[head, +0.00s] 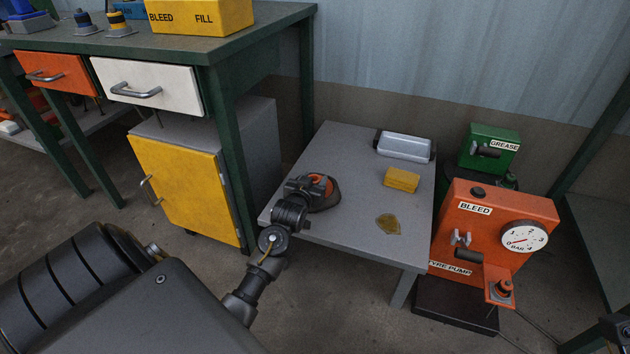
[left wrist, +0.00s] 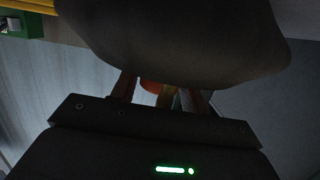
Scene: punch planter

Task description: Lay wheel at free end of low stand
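The wheel (head: 328,199) has a dark tyre and an orange hub. In the head view it is over the near left end of the grey low stand (head: 347,226). My left gripper (head: 310,186) is at the wheel, its fingers closed on the hub area. In the left wrist view the dark tyre (left wrist: 175,40) fills the top, with the fingers (left wrist: 165,92) reaching up behind it and a bit of orange between them. I cannot tell whether the tyre touches the stand top. A dark part at the lower right edge may be my right gripper (head: 616,330); its fingers are unclear.
On the stand lie a silver-grey case (head: 403,146), a yellow block (head: 401,180) and a flat amber patch (head: 388,224). An orange tyre pump (head: 478,235) and a green grease unit (head: 490,145) stand to the right. A workbench (head: 262,42) and yellow-door cabinet (head: 185,190) stand left.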

